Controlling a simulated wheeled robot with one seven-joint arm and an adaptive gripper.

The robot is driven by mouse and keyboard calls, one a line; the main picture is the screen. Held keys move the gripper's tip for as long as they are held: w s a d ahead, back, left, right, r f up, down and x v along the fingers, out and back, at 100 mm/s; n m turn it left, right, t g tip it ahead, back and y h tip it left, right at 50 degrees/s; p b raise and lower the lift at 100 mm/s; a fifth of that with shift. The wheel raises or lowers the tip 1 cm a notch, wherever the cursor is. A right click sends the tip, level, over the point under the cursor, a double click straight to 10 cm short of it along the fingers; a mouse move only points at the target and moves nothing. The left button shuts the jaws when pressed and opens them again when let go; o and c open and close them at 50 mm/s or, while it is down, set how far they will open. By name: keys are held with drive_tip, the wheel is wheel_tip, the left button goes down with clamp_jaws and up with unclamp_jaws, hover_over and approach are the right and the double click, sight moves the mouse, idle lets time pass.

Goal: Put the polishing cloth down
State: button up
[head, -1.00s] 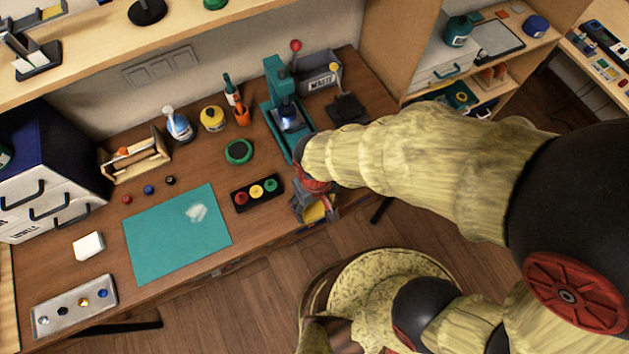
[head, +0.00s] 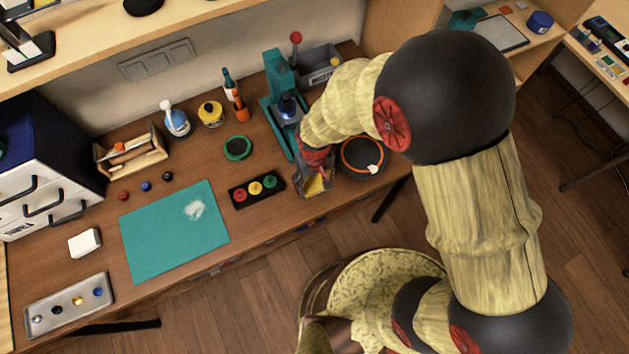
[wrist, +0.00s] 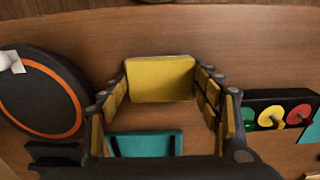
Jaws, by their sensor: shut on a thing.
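My gripper (head: 318,183) is near the front edge of the wooden bench, between the button block and the black disc. It is shut on a yellow flat piece, which I take to be the polishing cloth (wrist: 160,78). The wrist view shows the cloth spanning the gap between the padded fingertips. In the head view the fingers partly hide it, and I cannot tell whether it touches the bench.
A black disc with an orange ring (head: 352,165) lies right of my gripper, a small white piece on it. A block with coloured buttons (head: 245,202) is left. The teal press (head: 274,112) stands behind. A teal mat (head: 160,240) has a whitish patch.

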drive_tip(key=shift+f, duration=0.2)
drive_tip(key=shift+f, duration=0.1)
drive_tip(key=o, duration=0.9)
drive_tip(key=shift+o, duration=0.6)
drive_tip(key=shift+r, duration=0.2)
wheel_tip(320, 180, up, 12)
drive_tip(key=p, duration=0.2)
wheel_tip(320, 180, up, 7)
drive_tip(key=m, duration=0.1)
hover_over(314, 183)
drive_tip(key=w+d, duration=0.2)
drive_tip(key=d, duration=0.2)
drive_tip(key=s+d+r+m+t, duration=0.2)
drive_tip(key=s+d+r, duration=0.2)
drive_tip(key=d+r, duration=0.5)
drive_tip(key=s+d+r+m+t, duration=0.3)
drive_tip(key=s+d+r, duration=0.2)
drive_tip(key=d+r, duration=0.5)
drive_tip(key=shift+s+r+t, duration=0.2)
drive_tip(key=shift+s+t, duration=0.05)
drive_tip(key=shift+t, duration=0.05)
